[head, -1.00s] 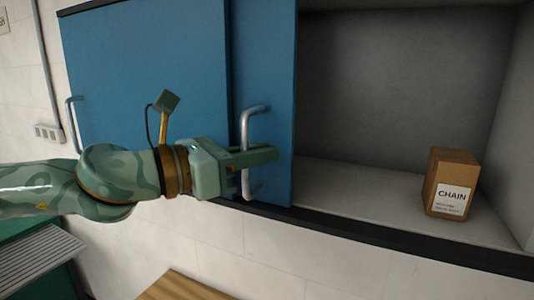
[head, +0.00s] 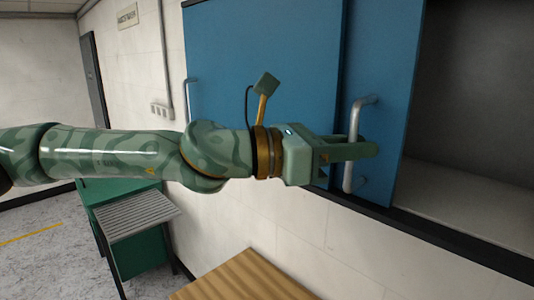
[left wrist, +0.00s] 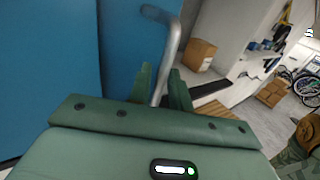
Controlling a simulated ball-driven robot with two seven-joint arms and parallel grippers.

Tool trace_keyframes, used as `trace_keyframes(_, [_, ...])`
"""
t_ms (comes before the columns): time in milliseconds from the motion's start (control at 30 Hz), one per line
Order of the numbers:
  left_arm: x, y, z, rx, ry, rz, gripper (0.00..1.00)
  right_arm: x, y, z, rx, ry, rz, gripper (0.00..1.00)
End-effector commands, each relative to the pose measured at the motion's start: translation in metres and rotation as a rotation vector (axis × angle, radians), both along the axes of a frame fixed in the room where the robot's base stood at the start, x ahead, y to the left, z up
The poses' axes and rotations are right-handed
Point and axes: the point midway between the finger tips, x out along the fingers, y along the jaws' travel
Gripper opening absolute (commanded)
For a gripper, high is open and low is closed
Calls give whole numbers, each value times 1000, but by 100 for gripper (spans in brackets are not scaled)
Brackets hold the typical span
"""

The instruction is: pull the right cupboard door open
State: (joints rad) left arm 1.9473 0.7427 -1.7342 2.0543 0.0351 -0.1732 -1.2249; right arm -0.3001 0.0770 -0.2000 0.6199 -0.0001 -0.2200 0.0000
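The blue right cupboard door (head: 388,120) stands slid to the left, overlapping the blue left door (head: 262,70). The cupboard's right part is open, with its grey inside showing. The right door's silver bar handle (head: 353,150) is upright. My left gripper (head: 350,151) is at this handle, one finger on each side and close to it. In the left wrist view the handle (left wrist: 171,48) runs between the fingers (left wrist: 160,88), which look shut on it. My right gripper is not in view.
A cardboard box (left wrist: 198,54) stands inside the open cupboard. Below are a wooden top (head: 245,278) and a green cabinet with a ridged grey surface (head: 140,215). The floor at the left (head: 40,250) is clear.

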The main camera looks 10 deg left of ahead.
Motion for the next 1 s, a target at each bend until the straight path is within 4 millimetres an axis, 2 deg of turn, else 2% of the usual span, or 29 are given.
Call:
trace_keyframes(100, [-12, 29, -2, -2, -3, 5, 20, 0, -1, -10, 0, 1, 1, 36])
trace_keyframes(300, [-35, 79, -1, -3, -3, 6, 20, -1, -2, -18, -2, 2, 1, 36])
trace_keyframes(500, [-52, 114, 1, -2, -2, 3, 20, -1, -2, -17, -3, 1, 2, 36])
trace_keyframes(667, [-58, 127, 0, -1, -2, 2, 20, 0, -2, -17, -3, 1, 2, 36])
trace_keyframes(1000, [-59, 128, 0, 0, -1, 0, 20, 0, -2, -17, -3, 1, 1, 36])
